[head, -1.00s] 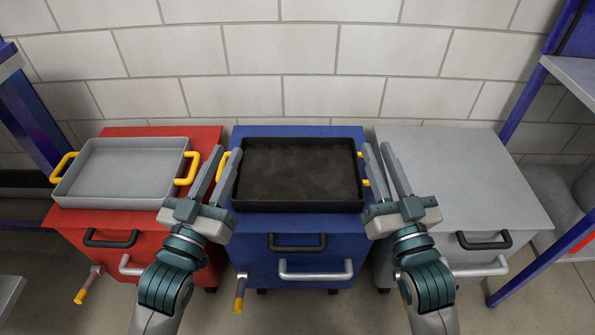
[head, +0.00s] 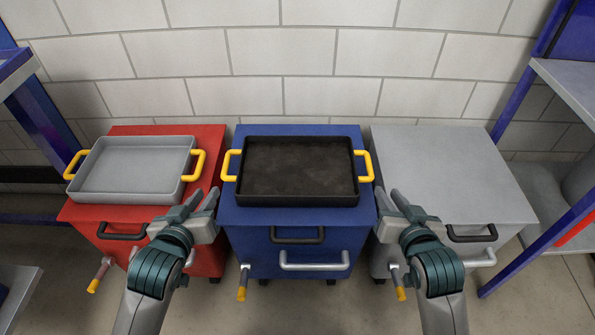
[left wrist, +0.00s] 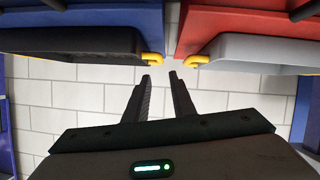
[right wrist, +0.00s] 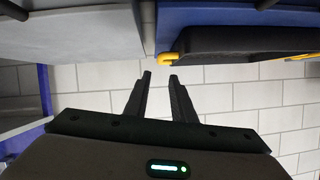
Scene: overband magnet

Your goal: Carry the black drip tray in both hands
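The black drip tray (head: 297,199) sits flat on top of the blue cart (head: 300,222) in the head view. Its yellow left handle (head: 230,166) and yellow right handle (head: 364,166) are both uncovered. My left gripper (head: 203,196) is open and empty, in front and to the left of the tray. My right gripper (head: 390,193) is open and empty, in front and to the right. Neither touches the tray. The tray's edge also shows in the left wrist view (left wrist: 75,45) and the right wrist view (right wrist: 245,42).
A grey tray (head: 130,194) with yellow handles sits on a red cart (head: 200,136) at left. A grey cart (head: 450,170) with a bare top stands at right. Blue-framed shelving (head: 545,230) flanks the right side. A block wall (head: 300,60) is behind.

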